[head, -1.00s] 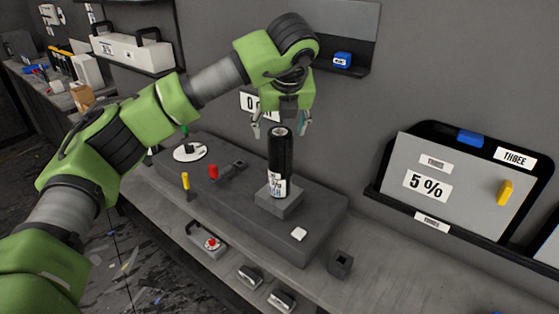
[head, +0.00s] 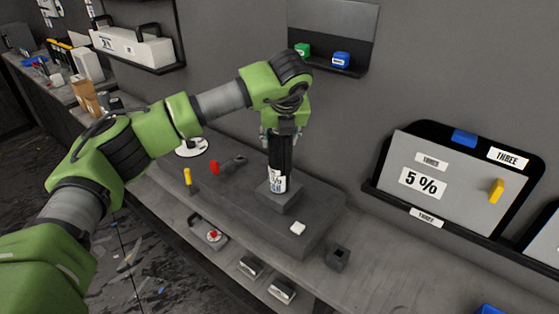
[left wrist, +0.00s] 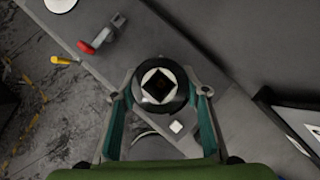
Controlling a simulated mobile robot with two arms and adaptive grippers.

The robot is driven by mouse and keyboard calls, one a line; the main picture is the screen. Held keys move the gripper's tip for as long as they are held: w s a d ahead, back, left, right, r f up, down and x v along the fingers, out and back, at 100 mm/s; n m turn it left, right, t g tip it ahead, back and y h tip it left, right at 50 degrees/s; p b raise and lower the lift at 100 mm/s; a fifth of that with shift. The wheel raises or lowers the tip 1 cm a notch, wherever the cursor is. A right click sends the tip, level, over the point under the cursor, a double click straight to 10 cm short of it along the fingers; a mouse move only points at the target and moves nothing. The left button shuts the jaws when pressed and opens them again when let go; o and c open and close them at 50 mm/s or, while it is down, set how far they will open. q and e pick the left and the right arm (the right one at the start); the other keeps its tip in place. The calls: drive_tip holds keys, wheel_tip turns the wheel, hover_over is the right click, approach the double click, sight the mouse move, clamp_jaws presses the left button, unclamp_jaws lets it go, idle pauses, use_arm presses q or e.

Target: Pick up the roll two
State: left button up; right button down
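The black roll (head: 280,158) stands upright on a small grey block (head: 281,197) on the dark platform, with a white printed label near its lower end. My left gripper (head: 282,137) is directly above and around the roll's upper part, pointing down. In the left wrist view the roll's round top (left wrist: 161,86), with a white ring and dark square hole, sits between the two fingers. The fingers of the left gripper (left wrist: 162,100) are spread with small gaps at the roll's sides. The right gripper is in neither view.
A grey panel marked 5 % (head: 450,180) leans at the wall on the right. Red (head: 214,167) and yellow (head: 187,176) handled tools and a small white block (head: 298,228) lie around the roll. A wall shelf (head: 335,66) holds green and blue blocks behind my arm.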

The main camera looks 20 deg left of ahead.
use_arm(q)
clamp_jaws()
drive_tip(key=shift+r, duration=0.15)
